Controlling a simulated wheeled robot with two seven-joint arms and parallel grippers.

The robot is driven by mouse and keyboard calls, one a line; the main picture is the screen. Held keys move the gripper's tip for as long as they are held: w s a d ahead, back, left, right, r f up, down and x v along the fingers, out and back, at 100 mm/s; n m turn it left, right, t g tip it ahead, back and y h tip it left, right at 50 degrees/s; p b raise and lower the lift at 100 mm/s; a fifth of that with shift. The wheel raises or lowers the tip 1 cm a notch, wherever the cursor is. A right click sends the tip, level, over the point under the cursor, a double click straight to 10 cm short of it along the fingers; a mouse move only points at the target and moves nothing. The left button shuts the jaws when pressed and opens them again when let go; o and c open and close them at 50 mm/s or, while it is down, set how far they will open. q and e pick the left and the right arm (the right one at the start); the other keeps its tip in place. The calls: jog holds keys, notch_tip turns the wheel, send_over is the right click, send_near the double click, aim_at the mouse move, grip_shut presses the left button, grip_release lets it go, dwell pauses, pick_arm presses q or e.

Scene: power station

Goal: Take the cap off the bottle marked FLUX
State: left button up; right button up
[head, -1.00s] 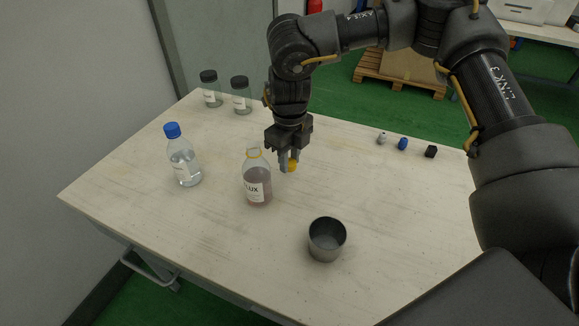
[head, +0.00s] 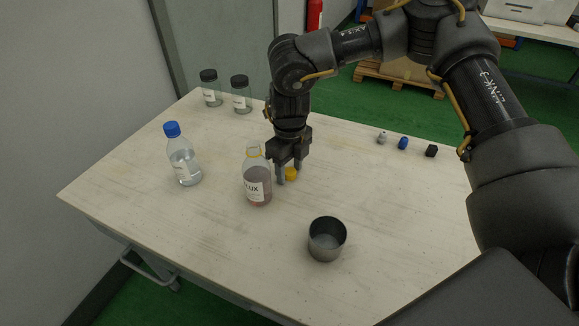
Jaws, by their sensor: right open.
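The bottle marked FLUX (head: 258,182) stands upright on the table, with pinkish-brown liquid inside. Its neck is open, with a yellow ring around it and no cap on it. A yellow cap (head: 291,174) is low at the table just right of the bottle. My right gripper (head: 289,178) points down over the cap with its fingers open, one on either side of it. Whether a finger still touches the cap is too small to tell. My left gripper is not in view.
A blue-capped clear bottle (head: 183,157) stands left of the FLUX bottle. A metal cup (head: 327,239) stands in front on the table (head: 400,215). Two black-lidded jars (head: 210,90) (head: 241,96) stand at the back left. Several small items (head: 403,143) lie at the back right.

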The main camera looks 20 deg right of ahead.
aim_at(289, 171)
jog(key=shift+r, duration=0.5)
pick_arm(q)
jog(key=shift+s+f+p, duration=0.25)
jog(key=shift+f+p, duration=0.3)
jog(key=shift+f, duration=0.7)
pick_arm(e)
notch_tip(289, 171, up, 11)
jog(key=shift+r, duration=0.15)
